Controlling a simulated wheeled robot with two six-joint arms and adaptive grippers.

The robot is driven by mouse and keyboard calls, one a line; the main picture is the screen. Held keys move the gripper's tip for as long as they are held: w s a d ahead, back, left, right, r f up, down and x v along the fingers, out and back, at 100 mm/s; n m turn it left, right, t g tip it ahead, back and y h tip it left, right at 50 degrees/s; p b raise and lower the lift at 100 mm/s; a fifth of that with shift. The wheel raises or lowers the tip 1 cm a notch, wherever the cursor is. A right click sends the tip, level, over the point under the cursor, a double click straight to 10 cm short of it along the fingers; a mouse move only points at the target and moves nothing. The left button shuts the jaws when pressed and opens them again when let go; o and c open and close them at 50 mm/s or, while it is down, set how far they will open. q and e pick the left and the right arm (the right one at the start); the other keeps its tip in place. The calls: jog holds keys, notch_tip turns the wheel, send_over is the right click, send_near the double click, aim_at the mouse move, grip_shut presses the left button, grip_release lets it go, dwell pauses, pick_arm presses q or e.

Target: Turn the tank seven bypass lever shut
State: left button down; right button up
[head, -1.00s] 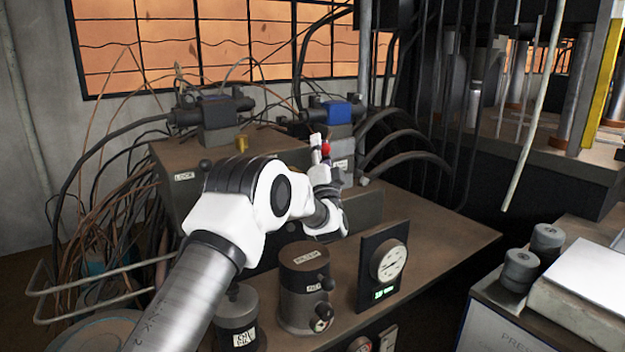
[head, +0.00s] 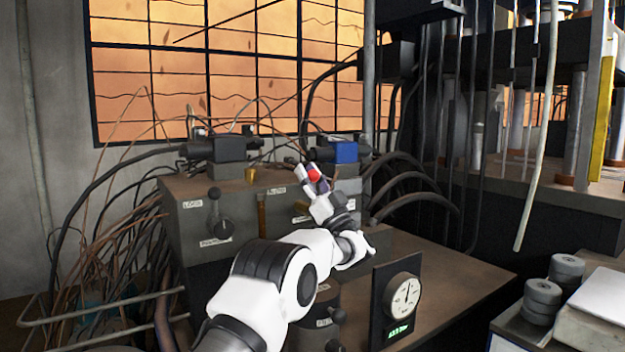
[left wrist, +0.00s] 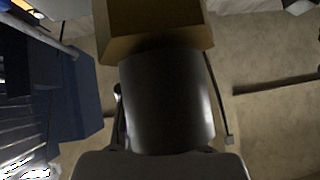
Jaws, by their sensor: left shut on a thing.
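A red ball knob (head: 313,175) shows at the front of the manifold block, below and left of a blue valve coil (head: 341,152). My left gripper (head: 308,174) is shut on it, its white and grey fingers around the knob. The lever's shaft is mostly hidden behind my gripper, and no label naming tank seven is readable. In the left wrist view a dark cylinder fills the middle, with a brown box-like part above it; the knob cannot be made out there. My right gripper is not in view.
The manifold block (head: 180,240) also carries a black-knobbed lever (head: 220,228) and a brass-coloured lever (head: 262,212) left of my gripper. A round gauge (head: 405,291) stands in front, its needle near upright. Hoses (head: 412,180) curve at the right. The bench top (head: 440,275) is clear there.

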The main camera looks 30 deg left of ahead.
pick_arm(q)
jog(key=shift+n+g, duration=0.3)
jog(key=c, duration=0.9)
grip_release()
jog(key=shift+a, duration=0.1)
